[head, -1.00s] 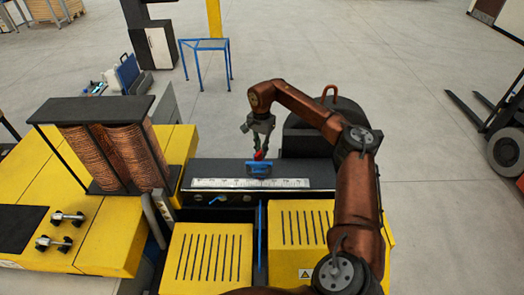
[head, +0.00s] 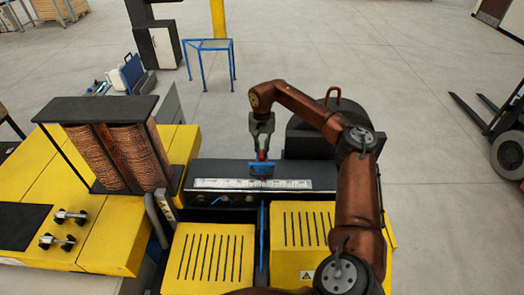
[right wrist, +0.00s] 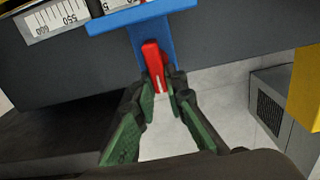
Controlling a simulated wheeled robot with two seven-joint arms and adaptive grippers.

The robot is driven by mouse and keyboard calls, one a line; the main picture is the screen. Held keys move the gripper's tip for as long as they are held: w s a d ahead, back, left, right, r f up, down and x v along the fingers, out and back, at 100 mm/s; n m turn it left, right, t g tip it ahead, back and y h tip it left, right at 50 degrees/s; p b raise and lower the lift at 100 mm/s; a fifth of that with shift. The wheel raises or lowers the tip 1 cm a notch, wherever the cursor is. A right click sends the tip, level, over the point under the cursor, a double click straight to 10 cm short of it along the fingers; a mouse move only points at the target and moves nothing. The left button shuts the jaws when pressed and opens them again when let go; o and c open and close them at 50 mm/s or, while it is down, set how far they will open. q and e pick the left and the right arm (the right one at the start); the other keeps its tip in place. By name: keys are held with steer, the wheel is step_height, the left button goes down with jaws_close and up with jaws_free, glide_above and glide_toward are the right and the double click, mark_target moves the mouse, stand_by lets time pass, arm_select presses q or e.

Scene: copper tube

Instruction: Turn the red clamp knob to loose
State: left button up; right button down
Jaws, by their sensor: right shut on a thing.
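The red clamp knob (right wrist: 153,62) stands out from the blue clamp (right wrist: 160,28) in the right wrist view. In the head view the knob (head: 262,155) is a small red spot just behind the blue clamp (head: 261,170). My right gripper (right wrist: 160,84) is shut on the red knob, with its green-padded fingers on either side of the knob's near end. The fingers hide part of the knob. My left gripper is not in view.
A white ruler scale (head: 215,184) runs along the dark machine bar (head: 320,178). Yellow slotted covers (head: 212,258) lie in front. Copper coils (head: 120,155) stand at the left. A dark rounded housing (head: 310,140) is right of the gripper.

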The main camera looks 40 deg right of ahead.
mark_target(262, 150)
stand_by(0.3)
steer(key=c, duration=2)
jaws_free()
steer(key=shift+o, duration=0.2)
step_height(262, 150, up, 12)
